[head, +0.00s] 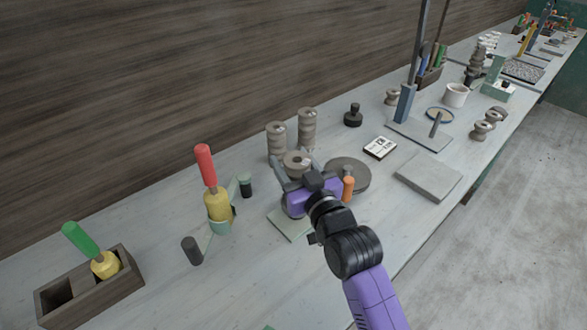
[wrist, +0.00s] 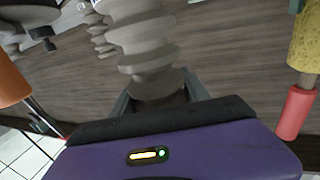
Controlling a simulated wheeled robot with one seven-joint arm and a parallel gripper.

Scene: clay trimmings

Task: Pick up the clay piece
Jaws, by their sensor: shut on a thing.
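A grey-brown, ridged clay piece (head: 296,160) is between the fingers of my gripper (head: 297,173) in the head view, near the middle of the bench. My gripper is shut on it. In the wrist view the clay piece (wrist: 157,84) sits between the two dark fingers (wrist: 160,97), its lower part hidden by the gripper body. Ridged clay shapes continue above it there; I cannot tell where the held piece ends. Two similar ridged clay stacks (head: 276,140) (head: 306,128) stand upright just behind my gripper in the head view.
A round grey disc (head: 350,173) and an orange handle (head: 348,189) are close right of my gripper. A red-handled tool (head: 205,165) stands to the left. A wooden box (head: 124,284) is at far left. A grey slab (head: 429,176) lies right. The front bench is mostly clear.

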